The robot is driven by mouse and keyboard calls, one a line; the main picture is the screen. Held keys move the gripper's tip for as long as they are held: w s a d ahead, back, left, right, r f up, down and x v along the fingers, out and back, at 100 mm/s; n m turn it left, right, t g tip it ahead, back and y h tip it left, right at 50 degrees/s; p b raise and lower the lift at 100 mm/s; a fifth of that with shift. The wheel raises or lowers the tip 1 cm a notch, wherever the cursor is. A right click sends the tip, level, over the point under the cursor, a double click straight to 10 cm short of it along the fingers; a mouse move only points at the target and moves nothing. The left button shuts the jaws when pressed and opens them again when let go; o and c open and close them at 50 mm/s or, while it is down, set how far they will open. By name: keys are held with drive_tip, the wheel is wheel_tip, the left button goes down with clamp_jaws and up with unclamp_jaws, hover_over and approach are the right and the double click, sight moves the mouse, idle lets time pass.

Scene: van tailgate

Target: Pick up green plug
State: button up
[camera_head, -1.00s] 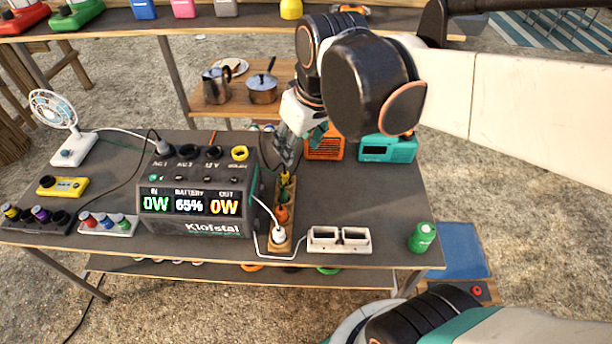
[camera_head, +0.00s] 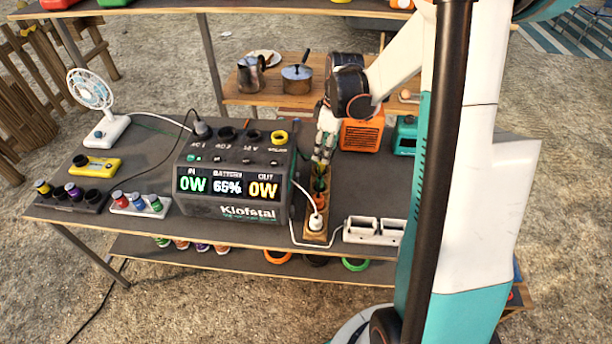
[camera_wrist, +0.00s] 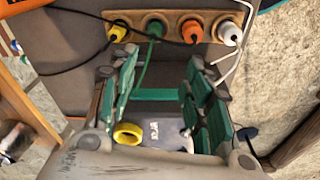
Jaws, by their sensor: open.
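The green plug (camera_wrist: 155,28) sits on a wooden strip (camera_wrist: 173,16) in the wrist view, between the yellow plug (camera_wrist: 118,31) and the orange plug (camera_wrist: 192,32). A green cable runs from it down between my fingers. My gripper (camera_wrist: 162,62) is open and empty, its fingers on either side of that cable, with the plug just past the fingertips. In the head view my gripper (camera_head: 321,158) points down over the far part of the strip (camera_head: 315,237). The green plug there is small and hard to make out.
A white plug (camera_wrist: 229,33) ends the row. The black power station (camera_head: 235,180) stands close left of the strip. A white double socket (camera_head: 373,231) lies to its right. An orange box (camera_head: 362,135) stands behind, near my gripper.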

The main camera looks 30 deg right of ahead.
sight(320, 178)
drive_tip(key=f+b, duration=0.1)
drive_tip(key=f, duration=0.2)
drive_tip(key=f+b, duration=0.1)
drive_tip(key=f, duration=0.3)
drive_tip(key=f+b, duration=0.1)
drive_tip(key=f, duration=0.3)
drive_tip(key=shift+w+d+f, duration=0.15)
drive_tip(key=shift+w, duration=0.25)
drive_tip(key=f+b, duration=0.1)
drive_tip(key=f, duration=0.1)
drive_tip(key=w+f+b, duration=0.1)
drive_tip(key=f, duration=0.2)
drive_tip(key=shift+w+b, duration=0.15)
drive_tip(key=shift+b, duration=0.2)
clamp_jaws()
